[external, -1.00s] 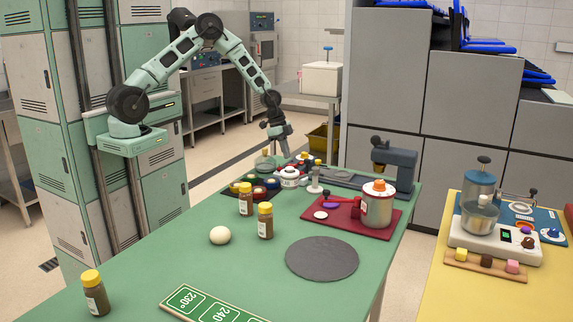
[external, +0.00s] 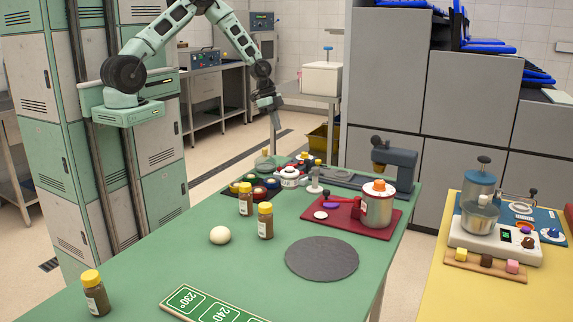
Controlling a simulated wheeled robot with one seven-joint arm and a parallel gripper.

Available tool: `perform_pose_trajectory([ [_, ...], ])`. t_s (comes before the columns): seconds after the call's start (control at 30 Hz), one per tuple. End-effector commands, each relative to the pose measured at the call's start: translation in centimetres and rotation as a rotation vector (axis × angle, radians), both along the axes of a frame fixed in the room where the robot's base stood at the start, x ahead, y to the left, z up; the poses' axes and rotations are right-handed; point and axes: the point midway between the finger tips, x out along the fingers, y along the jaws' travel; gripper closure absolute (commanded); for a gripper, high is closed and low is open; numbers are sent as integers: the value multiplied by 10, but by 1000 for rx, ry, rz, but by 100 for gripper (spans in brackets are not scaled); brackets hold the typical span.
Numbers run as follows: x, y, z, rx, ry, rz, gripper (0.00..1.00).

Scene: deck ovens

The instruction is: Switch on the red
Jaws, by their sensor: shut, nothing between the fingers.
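A red board (external: 385,222) lies on the right part of the green table. A metal canister (external: 377,208) with an orange top stands on it. A red arm-like piece, a purple disc (external: 331,205) and a white disc (external: 320,215) are beside the canister. A dark strip with several round coloured pieces (external: 258,191), one of them red, sits near the table's far left edge. Which red part is a switch I cannot tell. My gripper (external: 276,124) is shut and empty, pointing down, in the air above the table's far end and apart from everything.
A white pot-like item (external: 290,177) and a grey machine (external: 394,165) stand at the far end. Brown jars (external: 265,221), a pale ball (external: 220,235) and a dark round slate (external: 321,258) are nearer. A yellow table (external: 440,290) stands right.

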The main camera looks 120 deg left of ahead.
Motion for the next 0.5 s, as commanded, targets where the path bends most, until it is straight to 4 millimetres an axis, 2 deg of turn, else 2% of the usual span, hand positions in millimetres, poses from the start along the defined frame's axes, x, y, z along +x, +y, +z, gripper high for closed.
perform_pose_trajectory([
  [0.17, 0, 0, 0, 0, 0, 0, 100],
  [0.37, 16, -2, 5, 0, -39, 1, 100],
  [0.5, 17, -1, 4, 2, -40, 2, 100],
])
